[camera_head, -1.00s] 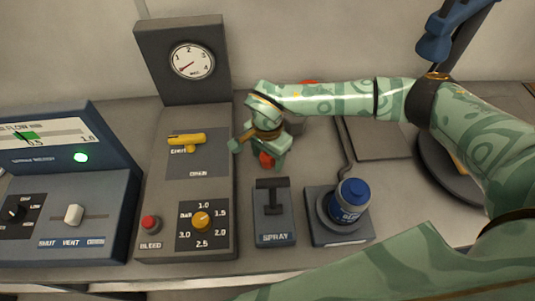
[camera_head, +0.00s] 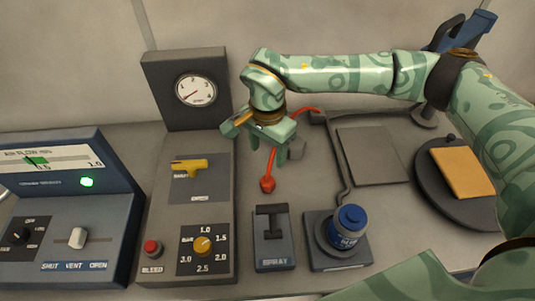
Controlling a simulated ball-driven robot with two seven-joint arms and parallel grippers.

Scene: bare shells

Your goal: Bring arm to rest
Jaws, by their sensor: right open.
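My right arm reaches in from the right in the head view, patterned pale green. Its right gripper (camera_head: 268,150) hangs over the bench between the grey valve panel and a dark grey plate. It is open, with its fingers pointing down and nothing seen between them. A red-tipped lever (camera_head: 268,184) shows just below and in front of the fingers; I cannot tell whether they touch it. My left gripper is not in view.
A grey panel (camera_head: 165,235) with a gauge (camera_head: 196,91), yellow handle (camera_head: 187,168) and yellow knob (camera_head: 202,245) stands left. A spray switch (camera_head: 270,237), blue-capped canister (camera_head: 348,230), flat plate (camera_head: 372,156) and round stand with an orange block (camera_head: 462,172) lie right.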

